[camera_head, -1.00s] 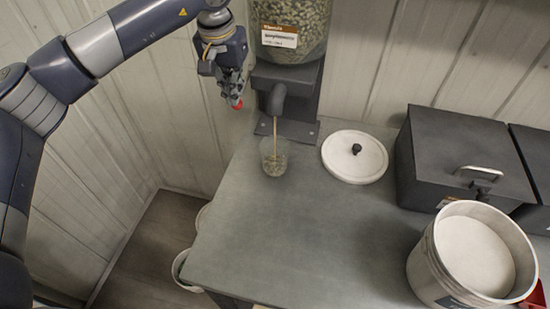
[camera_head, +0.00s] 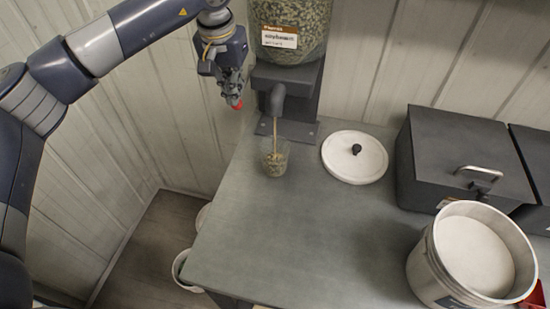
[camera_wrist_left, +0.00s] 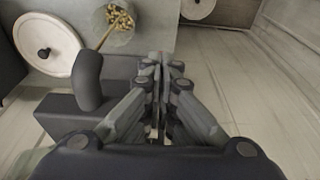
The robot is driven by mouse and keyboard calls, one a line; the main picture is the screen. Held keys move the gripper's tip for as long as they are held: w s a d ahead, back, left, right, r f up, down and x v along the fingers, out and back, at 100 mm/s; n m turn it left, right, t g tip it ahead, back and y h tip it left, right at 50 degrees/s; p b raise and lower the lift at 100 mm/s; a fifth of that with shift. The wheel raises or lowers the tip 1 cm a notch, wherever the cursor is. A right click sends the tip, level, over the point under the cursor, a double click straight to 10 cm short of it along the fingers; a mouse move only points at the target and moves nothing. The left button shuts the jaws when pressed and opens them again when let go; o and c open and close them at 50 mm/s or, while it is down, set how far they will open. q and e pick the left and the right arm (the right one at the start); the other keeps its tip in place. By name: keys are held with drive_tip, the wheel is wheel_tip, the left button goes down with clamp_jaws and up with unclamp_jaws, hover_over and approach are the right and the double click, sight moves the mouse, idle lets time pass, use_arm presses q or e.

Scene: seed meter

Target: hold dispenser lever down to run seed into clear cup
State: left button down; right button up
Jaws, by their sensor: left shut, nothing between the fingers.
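The dispenser (camera_head: 288,75) stands on the bench against the wall, with a clear hopper of seed (camera_head: 290,22) above a dark body and a curved spout (camera_head: 277,97). A thin stream of seed falls from the spout into the clear cup (camera_head: 274,158), which holds seed. The wrist view also shows the cup (camera_wrist_left: 117,22) and spout (camera_wrist_left: 89,80). My left gripper (camera_head: 234,94) is shut with nothing between its fingers, left of the dispenser. A red tip (camera_head: 238,104) shows at its fingertips, probably the lever's end; the rest of the lever is hidden. My right gripper is out of view.
A round white lid (camera_head: 345,165) with a black knob lies right of the cup. A dark box (camera_head: 460,140) with a handle stands behind a white bucket (camera_head: 432,262) at right. The bench's left edge drops to the floor, where a white bucket (camera_head: 182,272) partly shows. The bench front is clear.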

use_arm(q)
wheel_tip(320, 180, up, 9)
drive_tip(key=p, duration=0.5)
drive_tip(key=shift+p, duration=0.3)
drive_tip(key=shift+f, duration=0.1)
idle(0.5)
